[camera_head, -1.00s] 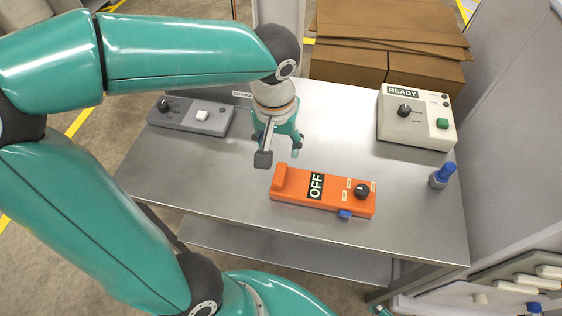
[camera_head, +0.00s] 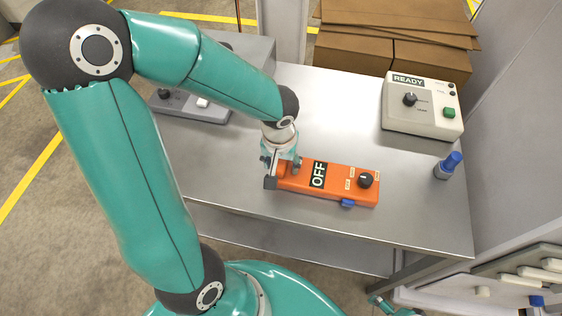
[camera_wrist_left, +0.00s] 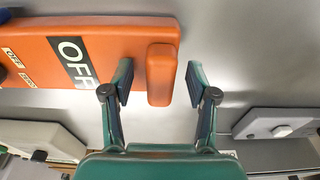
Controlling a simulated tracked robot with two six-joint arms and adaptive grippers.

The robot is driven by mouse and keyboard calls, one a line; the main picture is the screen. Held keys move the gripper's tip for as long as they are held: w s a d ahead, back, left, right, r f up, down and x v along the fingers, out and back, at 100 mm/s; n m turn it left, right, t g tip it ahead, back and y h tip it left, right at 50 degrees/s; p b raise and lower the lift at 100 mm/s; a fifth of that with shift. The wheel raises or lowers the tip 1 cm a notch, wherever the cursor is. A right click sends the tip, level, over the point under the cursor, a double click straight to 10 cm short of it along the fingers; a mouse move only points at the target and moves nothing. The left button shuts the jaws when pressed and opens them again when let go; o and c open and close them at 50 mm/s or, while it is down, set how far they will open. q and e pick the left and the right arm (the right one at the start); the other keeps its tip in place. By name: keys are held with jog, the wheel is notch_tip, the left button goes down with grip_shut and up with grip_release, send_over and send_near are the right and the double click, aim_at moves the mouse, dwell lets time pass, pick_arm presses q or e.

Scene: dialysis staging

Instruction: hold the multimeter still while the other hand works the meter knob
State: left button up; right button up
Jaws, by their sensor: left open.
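The orange multimeter (camera_head: 333,190) lies on the steel table, with an OFF label, a black knob (camera_head: 365,180) at its right end and a blue part (camera_head: 347,203) on its front edge. My left gripper (camera_head: 283,174) is open at the meter's left end. In the left wrist view, the meter (camera_wrist_left: 112,45) has a raised orange grip (camera_wrist_left: 161,74) at its end. The open fingers of the left gripper (camera_wrist_left: 160,82) stand on either side of this grip, with gaps showing.
A cream READY box (camera_head: 422,112) stands at the back right, with a blue-capped item (camera_head: 447,166) in front of it. A grey control box (camera_head: 190,106) is at the left, partly behind my arm. The table (camera_head: 400,215) is clear around the meter.

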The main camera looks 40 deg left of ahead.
pick_arm(q)
jog(key=c, duration=1.1)
grip_shut()
jog(key=shift+s+d+f, duration=0.1)
jog(key=shift+s+f, duration=0.05)
